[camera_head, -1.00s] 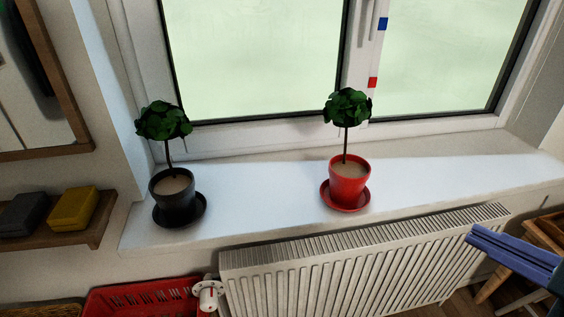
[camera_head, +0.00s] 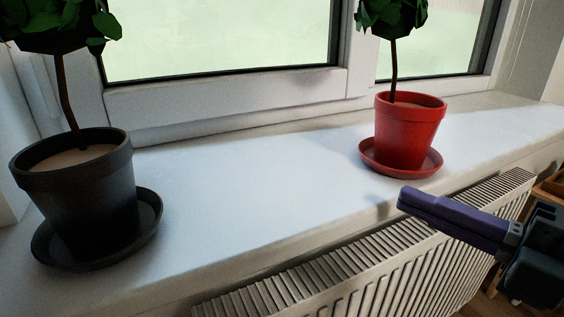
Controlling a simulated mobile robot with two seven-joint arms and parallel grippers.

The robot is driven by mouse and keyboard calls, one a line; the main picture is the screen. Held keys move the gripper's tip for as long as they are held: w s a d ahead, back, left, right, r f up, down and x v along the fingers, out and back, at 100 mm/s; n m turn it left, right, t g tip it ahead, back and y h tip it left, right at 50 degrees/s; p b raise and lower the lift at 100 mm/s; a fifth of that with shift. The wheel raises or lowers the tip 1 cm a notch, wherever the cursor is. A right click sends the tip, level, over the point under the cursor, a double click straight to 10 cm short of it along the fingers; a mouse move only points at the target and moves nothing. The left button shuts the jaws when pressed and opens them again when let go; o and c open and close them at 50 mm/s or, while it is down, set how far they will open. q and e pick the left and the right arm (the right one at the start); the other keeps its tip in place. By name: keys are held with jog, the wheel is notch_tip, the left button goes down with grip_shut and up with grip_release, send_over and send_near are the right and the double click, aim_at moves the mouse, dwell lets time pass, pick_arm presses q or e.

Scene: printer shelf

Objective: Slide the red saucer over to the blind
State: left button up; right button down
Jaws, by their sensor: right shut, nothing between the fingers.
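The red saucer (camera_head: 398,173) lies on the white windowsill (camera_head: 250,190), right of centre. A red pot (camera_head: 406,133) with a small leafy tree stands upright in it. My right gripper (camera_head: 404,198) reaches in from the right with its purple fingers shut and empty. Its tip shows just below the saucer in the picture, near the sill's front edge, with a gap to the saucer. I cannot make out a blind in this view. My left gripper is not in view.
A dark pot (camera_head: 75,185) with a tree stands in a dark saucer (camera_head: 150,222) on the left. The sill between the two saucers is clear. The window frame (camera_head: 230,105) runs behind, and a white radiator (camera_head: 400,270) stands below the front edge.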

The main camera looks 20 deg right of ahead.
aim_at(379, 182)
jog(key=b+x, duration=0.1)
jog(key=x, duration=0.7)
jog(key=shift+w, duration=0.2)
jog(key=d, duration=0.3)
jog(key=shift+d, duration=0.2)
jog(key=shift+w+d, duration=0.1)
jog(key=shift+d, duration=0.2)
